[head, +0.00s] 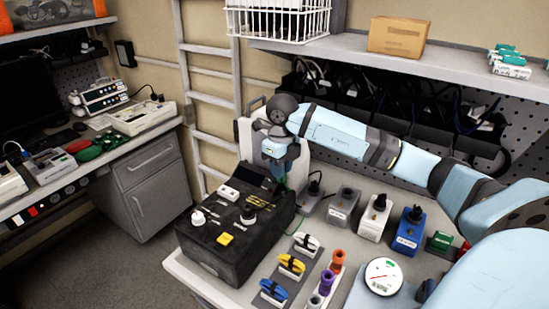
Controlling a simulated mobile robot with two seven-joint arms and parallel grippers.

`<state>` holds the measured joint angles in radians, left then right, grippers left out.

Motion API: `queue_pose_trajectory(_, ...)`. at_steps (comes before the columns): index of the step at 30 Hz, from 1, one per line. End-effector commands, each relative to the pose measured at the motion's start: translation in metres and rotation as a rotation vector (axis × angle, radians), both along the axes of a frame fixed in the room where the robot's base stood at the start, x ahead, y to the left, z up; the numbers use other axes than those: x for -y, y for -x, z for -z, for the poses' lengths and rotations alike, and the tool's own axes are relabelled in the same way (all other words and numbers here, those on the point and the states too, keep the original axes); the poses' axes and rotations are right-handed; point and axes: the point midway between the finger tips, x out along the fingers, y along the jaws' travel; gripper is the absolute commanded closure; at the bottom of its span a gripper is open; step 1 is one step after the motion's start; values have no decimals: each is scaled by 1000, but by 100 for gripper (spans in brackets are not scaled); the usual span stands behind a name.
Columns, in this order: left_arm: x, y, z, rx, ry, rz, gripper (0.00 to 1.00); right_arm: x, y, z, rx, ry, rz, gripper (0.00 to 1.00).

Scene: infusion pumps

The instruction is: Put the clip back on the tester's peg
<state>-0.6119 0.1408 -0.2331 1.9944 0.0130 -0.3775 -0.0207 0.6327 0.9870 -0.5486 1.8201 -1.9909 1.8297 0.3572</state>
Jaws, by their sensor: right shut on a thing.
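My right gripper (284,187) points down just behind and right of the tester's back right corner. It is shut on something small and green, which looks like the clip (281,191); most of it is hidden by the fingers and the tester. I cannot tell which part of the tester is the peg. My left gripper is not in view.
Grey, white and blue boxes (408,230) with black knobs stand right of the gripper. Coiled white, yellow and blue leads (273,290), coloured tubes (327,282) and a round dial (383,276) lie in front. A shelf (350,48) overhangs behind my arm.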

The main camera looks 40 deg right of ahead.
Motion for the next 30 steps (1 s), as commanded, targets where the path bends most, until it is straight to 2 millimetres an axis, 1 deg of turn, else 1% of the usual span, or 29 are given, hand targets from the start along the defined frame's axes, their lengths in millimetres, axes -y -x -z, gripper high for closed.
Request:
queue_pose_trajectory(1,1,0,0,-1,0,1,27,5,1,-1,-1,0,53,99)
queue_pose_trajectory(3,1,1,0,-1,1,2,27,9,1,-2,-3,1,106,99)
queue_pose_trajectory(7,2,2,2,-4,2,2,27,13,1,-3,-3,1,156,99)
queue_pose_trajectory(11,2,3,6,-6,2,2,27,14,1,3,-3,1,163,99)
queue_pose_trajectory(14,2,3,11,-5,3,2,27,13,1,10,-3,1,162,99)
queue_pose_trajectory(23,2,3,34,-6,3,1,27,13,2,47,-4,1,160,99)
queue_pose_trajectory(25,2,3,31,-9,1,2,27,14,1,42,-2,1,160,99)
queue_pose_trajectory(30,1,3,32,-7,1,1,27,14,1,43,-3,2,159,99)
